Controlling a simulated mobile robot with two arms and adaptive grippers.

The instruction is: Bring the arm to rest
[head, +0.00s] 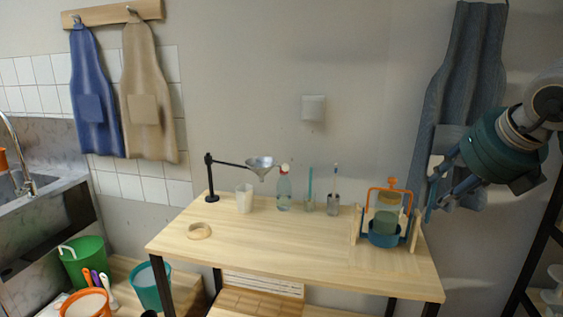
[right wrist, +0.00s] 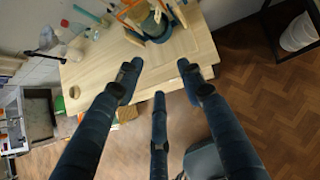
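My right gripper (head: 442,190) is in the upper right of the head view, raised beside the right end of the wooden table (head: 290,240). Its fingers point down and to the left, in front of the grey apron. In the right wrist view the fingers of the right gripper (right wrist: 160,82) are spread apart with nothing between them, so it is open and empty. The fingers show over the table's edge and the floor. My left gripper is not in view.
A blue holder with an orange handle (head: 384,235) stands on the table's right end, near the right gripper. A funnel stand (head: 209,180), white cup (head: 244,200), bottle (head: 284,190) and wooden ring (head: 199,231) are further left. The table's front middle is clear.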

